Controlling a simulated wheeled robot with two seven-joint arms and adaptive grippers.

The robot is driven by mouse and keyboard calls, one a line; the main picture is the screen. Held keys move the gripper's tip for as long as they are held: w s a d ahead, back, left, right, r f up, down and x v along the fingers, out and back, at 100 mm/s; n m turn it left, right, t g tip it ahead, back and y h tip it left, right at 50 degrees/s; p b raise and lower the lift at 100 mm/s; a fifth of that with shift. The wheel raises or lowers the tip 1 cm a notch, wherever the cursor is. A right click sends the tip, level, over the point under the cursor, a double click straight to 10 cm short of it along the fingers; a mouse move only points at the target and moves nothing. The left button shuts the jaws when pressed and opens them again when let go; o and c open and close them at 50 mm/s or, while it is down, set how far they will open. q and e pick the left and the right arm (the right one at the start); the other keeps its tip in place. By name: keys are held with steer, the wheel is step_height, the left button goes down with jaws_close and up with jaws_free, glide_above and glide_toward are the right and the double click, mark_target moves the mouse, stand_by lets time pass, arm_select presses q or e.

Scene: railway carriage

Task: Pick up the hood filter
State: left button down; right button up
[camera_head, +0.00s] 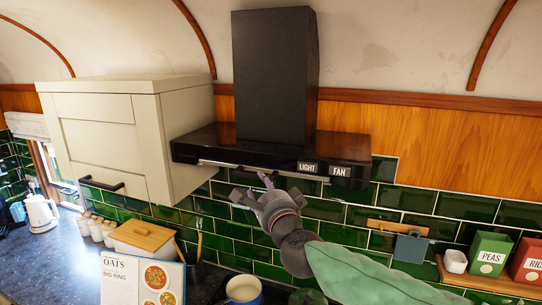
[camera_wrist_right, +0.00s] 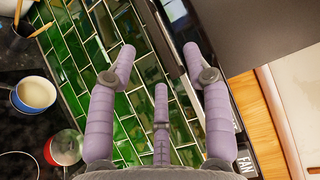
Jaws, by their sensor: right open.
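The black range hood (camera_head: 215,150) hangs on the wall, with "LIGHT" and "FAN" labels at the right of its front. A thin silver bar (camera_head: 222,164) runs along its lower front edge. The hood filter itself cannot be made out; the hood's underside is hidden in the head view. My right gripper (camera_head: 254,187) is just below the hood's front edge, open, with nothing between its fingers. In the right wrist view its purple fingers (camera_wrist_right: 158,62) are spread, with the hood's edge close by the right finger. My left gripper is not in view.
A cream cabinet (camera_head: 110,140) adjoins the hood on the left. Green tiles (camera_head: 340,212) cover the wall below. A recipe board (camera_head: 143,280), a blue-and-white pot (camera_head: 243,290) and a wooden-lidded box (camera_head: 142,235) stand below. A shelf with PEAS (camera_head: 490,254) and RICE tins is at right.

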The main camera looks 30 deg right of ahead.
mark_target(254, 178)
steer(key=shift+w+d+f+p, duration=0.1)
steer(key=shift+w+d, duration=0.15)
steer(key=shift+w, duration=1.25)
steer(key=shift+w+d+f+p, duration=0.15)
steer(key=shift+w+d, duration=0.1)
steer(key=shift+w, duration=1.3)
steer(key=shift+w+d+f+p, duration=0.1)
steer(key=shift+w+d, duration=0.15)
steer(key=shift+w, duration=1.25)
steer(key=shift+s+r, duration=0.1)
steer(key=shift+s, duration=0.2)
steer(key=shift+w, duration=0.1)
jaws_close()
